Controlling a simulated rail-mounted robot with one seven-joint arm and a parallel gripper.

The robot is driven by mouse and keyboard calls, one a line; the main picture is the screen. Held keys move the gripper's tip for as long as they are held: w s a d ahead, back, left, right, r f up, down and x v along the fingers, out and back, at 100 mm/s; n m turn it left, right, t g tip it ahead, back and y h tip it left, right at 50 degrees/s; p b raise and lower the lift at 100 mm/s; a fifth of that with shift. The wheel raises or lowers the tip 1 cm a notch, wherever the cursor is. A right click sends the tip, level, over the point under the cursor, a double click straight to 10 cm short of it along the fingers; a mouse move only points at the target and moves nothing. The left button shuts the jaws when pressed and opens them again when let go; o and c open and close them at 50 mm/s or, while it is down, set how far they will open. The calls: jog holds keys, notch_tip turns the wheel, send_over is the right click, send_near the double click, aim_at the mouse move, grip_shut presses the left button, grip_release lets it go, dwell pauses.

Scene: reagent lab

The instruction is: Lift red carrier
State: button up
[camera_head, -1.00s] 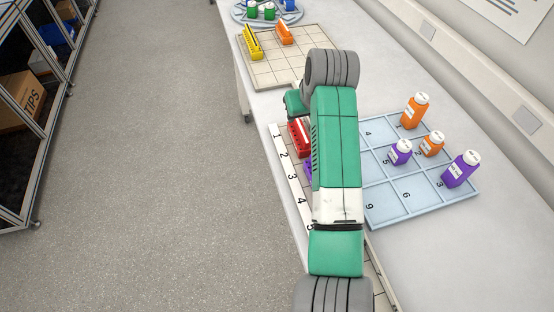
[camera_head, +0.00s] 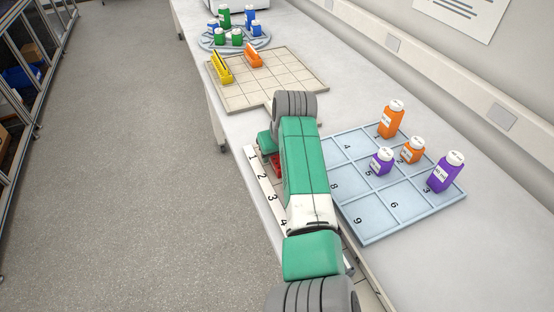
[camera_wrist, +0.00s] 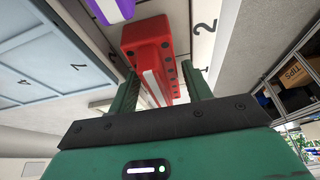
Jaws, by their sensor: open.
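The red carrier (camera_wrist: 148,45) sits on a numbered light board, its long body running between the two green fingers of my gripper (camera_wrist: 160,88) in the wrist view. The fingers stand on either side of it and are open. In the head view only a small part of the red carrier (camera_head: 276,163) shows beside my arm, which hides the rest and the fingertips. A purple carrier (camera_wrist: 110,10) lies close to the red one in the wrist view.
A blue gridded tray (camera_head: 375,215) with orange and purple bottles stands right of my arm. A beige grid board (camera_head: 290,85) with a yellow carrier (camera_head: 220,67) and an orange carrier (camera_head: 254,55) lies behind. A round rack (camera_head: 207,44) holds green and blue bottles at the far end.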

jog(key=c, duration=0.8)
notch_tip(320, 180, up, 10)
jog(key=p, duration=0.3)
jog(key=shift+r, duration=0.1)
